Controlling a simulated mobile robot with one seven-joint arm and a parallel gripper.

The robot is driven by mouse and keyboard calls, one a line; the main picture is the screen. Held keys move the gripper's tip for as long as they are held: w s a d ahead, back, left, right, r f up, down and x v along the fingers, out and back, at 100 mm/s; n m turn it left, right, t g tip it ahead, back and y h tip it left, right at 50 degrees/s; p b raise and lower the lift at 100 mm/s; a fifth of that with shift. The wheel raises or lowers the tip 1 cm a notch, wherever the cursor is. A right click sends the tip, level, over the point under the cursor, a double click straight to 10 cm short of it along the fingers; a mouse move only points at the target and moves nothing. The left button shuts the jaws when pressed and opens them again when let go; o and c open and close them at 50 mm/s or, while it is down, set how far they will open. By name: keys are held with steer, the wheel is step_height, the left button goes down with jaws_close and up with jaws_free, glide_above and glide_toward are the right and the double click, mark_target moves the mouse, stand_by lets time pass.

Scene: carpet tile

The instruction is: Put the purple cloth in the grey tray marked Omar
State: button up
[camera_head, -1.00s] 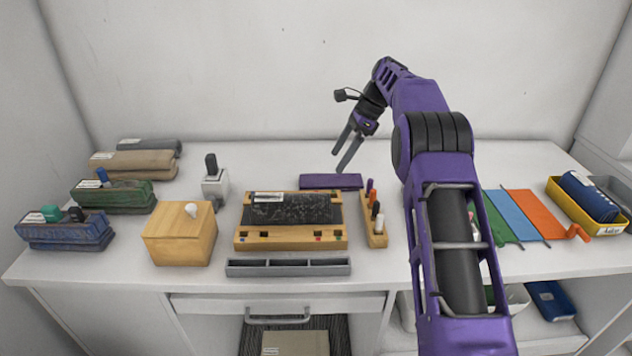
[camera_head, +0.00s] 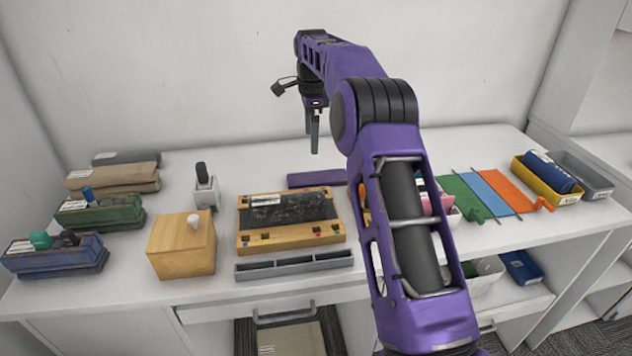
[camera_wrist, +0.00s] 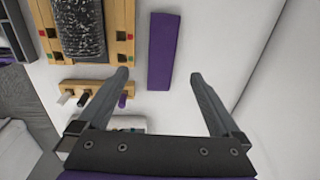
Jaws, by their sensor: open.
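The purple cloth (camera_head: 314,179) lies flat as a narrow folded strip at the back of the table, behind the wooden board. Its right end meets my arm in the head view. The wrist view shows the cloth (camera_wrist: 164,45) ahead of and between my finger lines. My gripper (camera_head: 314,150) is open and empty, fingers pointing down above the cloth; it also shows in the wrist view (camera_wrist: 159,75). A grey tray (camera_head: 598,190) stands at the far right, beside a yellow tray. Its front label is too small to read.
The yellow tray (camera_head: 545,192) holds a dark blue item. Green, blue and orange cloths (camera_head: 487,192) lie left of it. The wooden board (camera_head: 262,240), a grey sectioned holder (camera_head: 292,264) and a wooden box (camera_head: 182,245) stand in front. The back wall is close behind.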

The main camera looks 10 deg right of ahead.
glide_above(308, 177)
steer(key=s, duration=0.1)
steer(key=f, duration=0.8)
steer(key=shift+s+d+f+b, duration=0.1)
steer(key=shift+s+d+b, duration=0.1)
steer(key=shift+d+b, duration=0.15)
steer(key=shift+w+a+f, duration=0.1)
steer(key=shift+w+f, duration=0.1)
steer(key=shift+f, duration=0.75)
steer(key=shift+w+a+f, duration=0.1)
steer(key=shift+w+f, duration=0.1)
steer(key=shift+f, duration=0.75)
steer(key=shift+w+a+f, duration=0.1)
steer(key=shift+w+f, duration=0.1)
steer(key=shift+f, duration=0.75)
steer(key=shift+r, duration=0.15)
steer(key=c, duration=1.5)
